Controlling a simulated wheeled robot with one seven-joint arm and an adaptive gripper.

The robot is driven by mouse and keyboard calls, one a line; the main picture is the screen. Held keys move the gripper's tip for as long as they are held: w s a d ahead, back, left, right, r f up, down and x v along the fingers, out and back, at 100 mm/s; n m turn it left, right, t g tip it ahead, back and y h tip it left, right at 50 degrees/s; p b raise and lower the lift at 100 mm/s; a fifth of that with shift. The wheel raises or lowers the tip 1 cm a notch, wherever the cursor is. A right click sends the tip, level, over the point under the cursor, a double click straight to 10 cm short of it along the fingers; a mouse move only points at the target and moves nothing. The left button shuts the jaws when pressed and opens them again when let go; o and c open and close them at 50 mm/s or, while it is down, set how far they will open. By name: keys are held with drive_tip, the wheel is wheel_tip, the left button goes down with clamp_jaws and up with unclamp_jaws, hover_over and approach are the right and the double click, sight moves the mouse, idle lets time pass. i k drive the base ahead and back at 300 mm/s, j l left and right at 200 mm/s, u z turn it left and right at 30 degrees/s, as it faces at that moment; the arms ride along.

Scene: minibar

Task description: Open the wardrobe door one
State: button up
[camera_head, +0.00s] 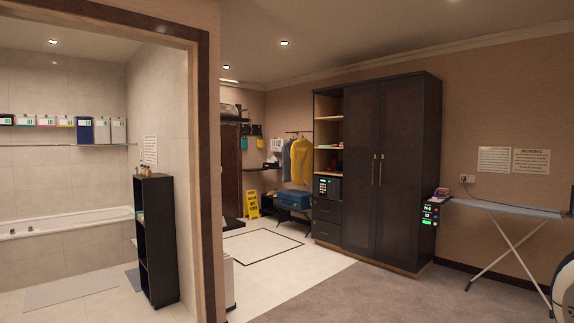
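A dark wardrobe (361,219) with a lighter wood edge stands against the far wall, right of centre. Its two tall doors, the left door (359,150) and the right door (395,210), look shut. Two slim brass vertical handles, the left handle (374,170) and the right handle (380,170), sit side by side at the meeting edge. I cannot tell which door is door one. Open shelves, a safe (328,187) and drawers (327,222) fill the wardrobe's left column. My gripper is not in view.
An ironing board (510,209) stands right of the wardrobe. A door frame (209,180) and bathroom with a black shelf (155,240) are at left. A yellow wet-floor sign (252,204) and blue case (293,199) stand further back. The carpet (390,295) before the wardrobe is clear.

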sight(361, 103)
drive_tip(key=i, duration=6.4)
drive_tip(key=i+j+z, duration=0.15)
drive_tip(key=i, duration=1)
drive_tip(key=i+j+z, duration=0.15)
drive_tip(key=i, duration=0.4)
